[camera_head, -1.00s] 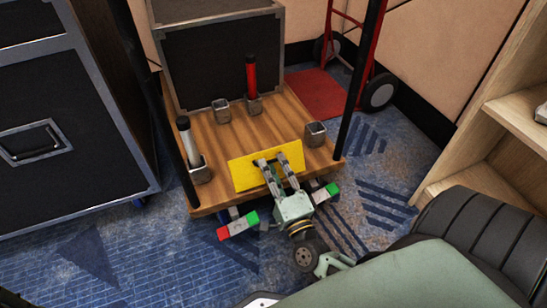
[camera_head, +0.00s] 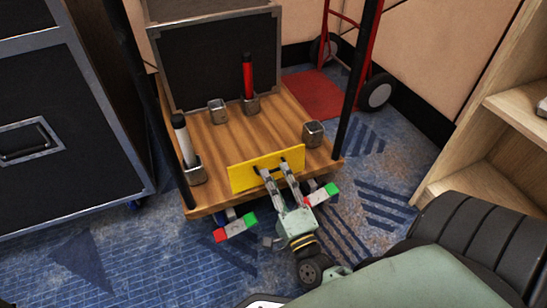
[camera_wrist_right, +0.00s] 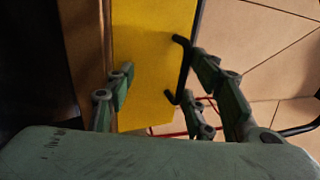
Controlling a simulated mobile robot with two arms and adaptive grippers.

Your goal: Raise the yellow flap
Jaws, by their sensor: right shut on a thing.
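The yellow flap (camera_head: 242,179) is a flat plate at the front edge of the wooden cart deck. A black handle stands on its face. My right gripper (camera_head: 275,172) reaches it from below in the head view, with its fingertips at the handle near the flap's middle. In the right wrist view, the flap (camera_wrist_right: 150,60) fills the middle and the black handle (camera_wrist_right: 181,70) shows along its right side. The gripper fingers (camera_wrist_right: 165,95) lie around the handle and appear shut on it, though the exact contact is partly hidden. My left gripper is not in view.
The wooden deck (camera_head: 235,145) carries a black case (camera_head: 220,60), a red-handled post (camera_head: 248,75), a white-topped post (camera_head: 181,130) and metal sockets (camera_head: 313,134). Red-white-green bars (camera_head: 235,228) stick out below the front edge. Black poles (camera_head: 355,85) flank the deck. Wooden shelves (camera_head: 470,150) stand right.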

